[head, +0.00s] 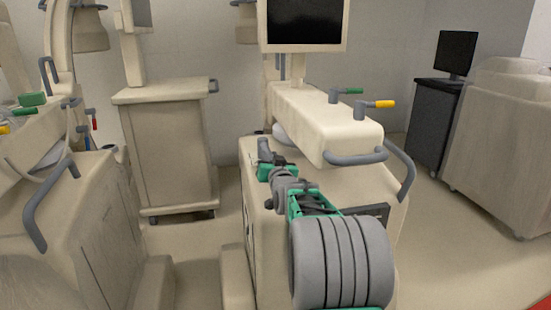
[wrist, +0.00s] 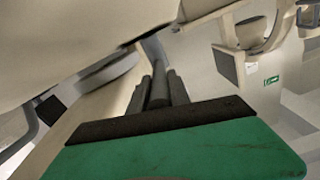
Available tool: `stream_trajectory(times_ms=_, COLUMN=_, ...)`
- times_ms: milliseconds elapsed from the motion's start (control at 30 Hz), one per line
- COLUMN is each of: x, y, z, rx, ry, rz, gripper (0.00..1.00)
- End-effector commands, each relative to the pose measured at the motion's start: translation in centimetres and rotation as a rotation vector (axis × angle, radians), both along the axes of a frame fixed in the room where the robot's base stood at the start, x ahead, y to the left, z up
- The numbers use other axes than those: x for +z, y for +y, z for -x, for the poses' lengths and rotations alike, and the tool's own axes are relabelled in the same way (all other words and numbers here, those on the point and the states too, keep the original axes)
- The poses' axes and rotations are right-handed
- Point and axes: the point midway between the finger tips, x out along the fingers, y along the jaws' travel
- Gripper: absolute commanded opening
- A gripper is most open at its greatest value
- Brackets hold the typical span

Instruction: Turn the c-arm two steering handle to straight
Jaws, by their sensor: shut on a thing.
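The C-arm unit in the middle (head: 330,125) is a cream body with a monitor above it. A grey handle (head: 263,146) shows at its left side, partly hidden by my gripper. My gripper (head: 267,160) reaches this handle from the front and is shut on it. In the wrist view, the dark fingers (wrist: 160,92) close around a grey bar (wrist: 155,50) that runs up toward the cream body. The handle's full shape and angle are hard to tell. A matching grey handle (head: 402,170) is on the unit's right side.
A grey front bar (head: 355,158), a green-tipped lever (head: 346,91) and a yellow-tipped lever (head: 376,104) sit on the middle unit. Another C-arm unit (head: 75,220) stands close on the left. A cabinet (head: 168,150) is behind. A covered cart (head: 500,140) stands right.

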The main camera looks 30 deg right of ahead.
Motion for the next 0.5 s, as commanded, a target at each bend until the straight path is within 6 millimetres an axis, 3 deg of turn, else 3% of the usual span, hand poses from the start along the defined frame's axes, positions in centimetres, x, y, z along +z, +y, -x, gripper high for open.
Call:
stream_trajectory(times_ms=233, x=0.07, y=-0.21, z=0.05, rx=-0.003, ry=-0.001, rz=-0.001, gripper=0.0)
stream_trajectory(times_ms=267, x=0.08, y=-0.23, z=0.06, rx=-0.003, ry=-0.001, rz=-0.001, gripper=0.24)
stream_trajectory(times_ms=500, x=0.07, y=-0.16, z=0.04, rx=-0.003, ry=-0.001, rz=-0.001, gripper=0.44)
